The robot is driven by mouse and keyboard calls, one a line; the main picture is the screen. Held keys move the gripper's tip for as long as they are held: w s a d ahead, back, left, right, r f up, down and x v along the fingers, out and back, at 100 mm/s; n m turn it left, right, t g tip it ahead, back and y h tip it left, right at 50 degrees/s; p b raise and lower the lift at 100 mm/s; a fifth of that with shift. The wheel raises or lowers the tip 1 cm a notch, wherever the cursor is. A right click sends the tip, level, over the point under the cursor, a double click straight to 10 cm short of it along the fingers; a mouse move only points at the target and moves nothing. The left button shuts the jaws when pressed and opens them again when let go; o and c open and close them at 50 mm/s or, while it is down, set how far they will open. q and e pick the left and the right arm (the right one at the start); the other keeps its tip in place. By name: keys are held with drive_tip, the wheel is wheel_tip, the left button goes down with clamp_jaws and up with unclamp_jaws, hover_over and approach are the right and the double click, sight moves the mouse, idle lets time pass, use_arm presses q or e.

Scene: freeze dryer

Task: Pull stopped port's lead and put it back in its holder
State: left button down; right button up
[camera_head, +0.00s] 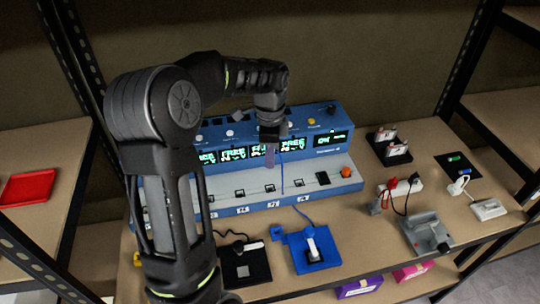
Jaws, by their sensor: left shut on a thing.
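A blue machine (330,168) with several green-lit displays stands at the back of the table. Some displays read like "FREE"; my arm covers part of the row. Dark ports with white number labels line its front ledge. My left gripper (269,138) points down above the ledge, shut on a small purplish plug (270,158), which looks raised clear of the ledge. A thin blue lead (282,178) hangs just right of the plug. A blue holder (317,256) with a white and dark plug in it sits in front. A black holder (245,268) is left of it. My right gripper is out of view.
At the right are a grey tray device (428,234), red and black plugs at a white socket (400,188), and a black stand (388,148). Purple (358,287) and pink (412,271) boxes sit below the front edge. A red tray (26,188) is on the left shelf.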

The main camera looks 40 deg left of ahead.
use_arm(q)
drive_tip(key=shift+f+b, duration=1.55)
drive_tip(key=shift+f, duration=0.8)
drive_tip(key=shift+s+d, duration=0.1)
drive_tip(key=s+d+b, duration=0.1)
drive_tip(key=s+d, duration=0.3)
drive_tip(key=shift+s+d, duration=0.2)
drive_tip(key=shift+d, duration=0.15)
drive_tip(key=s+d+b, duration=0.1)
drive_tip(key=s+d, duration=0.3)
drive_tip(key=shift+s+d, duration=0.25)
drive_tip(key=shift+d, duration=0.15)
